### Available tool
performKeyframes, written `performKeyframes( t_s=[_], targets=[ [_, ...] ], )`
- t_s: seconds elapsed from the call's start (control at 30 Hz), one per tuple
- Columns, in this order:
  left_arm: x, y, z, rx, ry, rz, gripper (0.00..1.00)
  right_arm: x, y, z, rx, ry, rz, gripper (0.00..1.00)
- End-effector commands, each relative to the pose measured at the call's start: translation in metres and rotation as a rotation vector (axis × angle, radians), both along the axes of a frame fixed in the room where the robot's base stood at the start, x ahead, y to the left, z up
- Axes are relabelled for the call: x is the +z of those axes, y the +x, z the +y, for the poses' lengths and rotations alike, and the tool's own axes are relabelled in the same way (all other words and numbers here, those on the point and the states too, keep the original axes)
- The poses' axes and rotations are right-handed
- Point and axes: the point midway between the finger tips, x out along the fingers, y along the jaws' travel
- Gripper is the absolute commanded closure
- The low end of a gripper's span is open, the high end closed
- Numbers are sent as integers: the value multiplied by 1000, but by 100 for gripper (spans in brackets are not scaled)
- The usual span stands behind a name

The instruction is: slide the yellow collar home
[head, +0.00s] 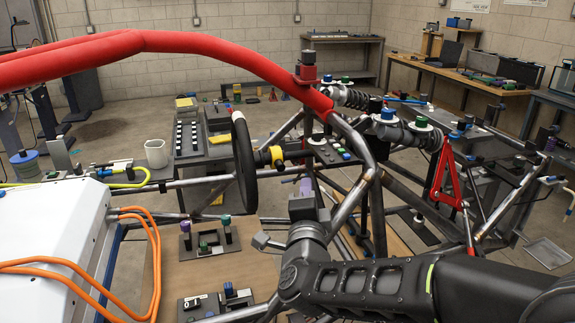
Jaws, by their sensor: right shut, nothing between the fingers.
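The yellow collar (277,157) is a small yellow ring on the steering shaft, just right of a dark hub (262,158) behind the black steering wheel (244,160). I cannot tell whether the collar touches the hub. My right gripper (305,191) reaches in from the lower right, below and slightly right of the collar. It is shut and empty, apart from the collar. Its fingertips are small and hard to make out against the frame tubes. My left gripper is out of view.
A red padded tube (140,42) arches over the chassis (350,200), whose grey tubes surround my right gripper. A white box with orange cables (55,235) fills the lower left.

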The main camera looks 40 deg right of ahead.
Motion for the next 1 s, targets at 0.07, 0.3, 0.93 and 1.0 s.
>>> performKeyframes(
  t_s=[0.07, 0.3, 0.93, 1.0],
  targets=[
    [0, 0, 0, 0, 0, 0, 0, 0, 0, 0, 0, 0, 0, 100],
    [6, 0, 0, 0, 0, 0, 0, 2, 2, -2, -1, -1, 2, 100],
    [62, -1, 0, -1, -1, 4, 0, 8, 69, -55, -3, -1, 4, 100],
    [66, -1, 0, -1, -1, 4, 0, 8, 80, -63, -1, -1, 2, 100]
  ],
)
